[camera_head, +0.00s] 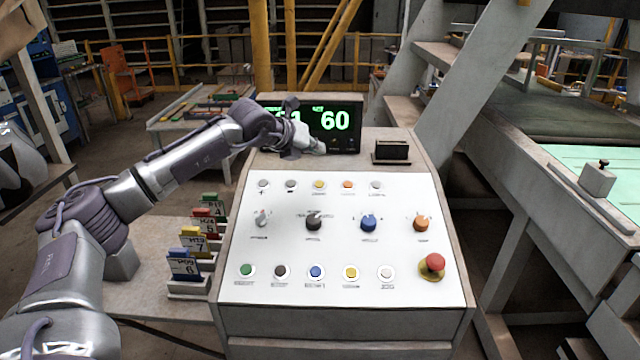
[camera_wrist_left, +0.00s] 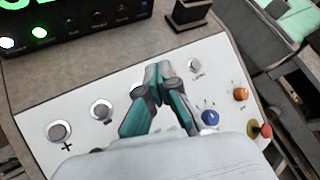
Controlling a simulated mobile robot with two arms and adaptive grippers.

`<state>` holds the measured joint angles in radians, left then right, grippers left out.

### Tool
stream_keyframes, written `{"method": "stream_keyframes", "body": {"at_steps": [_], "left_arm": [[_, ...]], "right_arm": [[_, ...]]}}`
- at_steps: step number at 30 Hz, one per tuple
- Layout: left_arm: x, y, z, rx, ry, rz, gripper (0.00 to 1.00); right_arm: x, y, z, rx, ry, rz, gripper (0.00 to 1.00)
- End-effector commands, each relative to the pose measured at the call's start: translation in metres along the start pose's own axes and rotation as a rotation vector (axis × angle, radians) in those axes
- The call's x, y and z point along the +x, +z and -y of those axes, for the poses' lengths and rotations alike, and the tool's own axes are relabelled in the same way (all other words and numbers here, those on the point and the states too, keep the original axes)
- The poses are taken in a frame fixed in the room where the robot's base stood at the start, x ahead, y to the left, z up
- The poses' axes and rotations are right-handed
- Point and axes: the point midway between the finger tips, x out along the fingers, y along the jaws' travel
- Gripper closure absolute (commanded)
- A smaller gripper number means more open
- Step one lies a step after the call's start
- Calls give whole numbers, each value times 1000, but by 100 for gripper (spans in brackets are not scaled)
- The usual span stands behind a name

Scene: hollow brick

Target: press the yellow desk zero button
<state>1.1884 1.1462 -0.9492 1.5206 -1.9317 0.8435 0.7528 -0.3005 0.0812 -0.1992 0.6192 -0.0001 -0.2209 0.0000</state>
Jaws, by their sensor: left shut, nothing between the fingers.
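The sloped white control desk (camera_head: 290,235) carries two yellow buttons: one in the top row (camera_head: 319,185) and one in the bottom row (camera_head: 351,272). Their labels are too small to read. My left gripper (camera_head: 318,148) is shut and empty, above the back edge of the desk in front of the display. In the left wrist view its fingers (camera_wrist_left: 157,72) meet at the tips over the top row of buttons. They hide the middle of that row, including the yellow button. I cannot tell whether the fingertips touch anything. My right gripper is not in view.
A black display (camera_head: 335,119) with green digits stands behind the desk. A small dark box (camera_head: 391,151) sits right of it. Knobs fill the middle row, and a red mushroom button (camera_head: 434,263) is at lower right. Coloured card holders (camera_head: 185,270) stand at the left.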

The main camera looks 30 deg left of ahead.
Motion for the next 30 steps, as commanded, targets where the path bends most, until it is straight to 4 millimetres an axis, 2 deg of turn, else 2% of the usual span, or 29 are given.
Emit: {"method": "stream_keyframes", "body": {"at_steps": [8, 17, 21, 30], "left_arm": [[13, -10, -9, 0, -1, -2, 100], [42, -32, -30, 0, -1, -1, 100], [55, -42, -39, -1, -3, -1, 100], [62, -46, -44, 0, -3, -1, 100]], "right_arm": [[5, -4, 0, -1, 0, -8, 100], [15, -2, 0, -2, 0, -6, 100], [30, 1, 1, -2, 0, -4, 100], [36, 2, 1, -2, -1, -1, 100]]}}
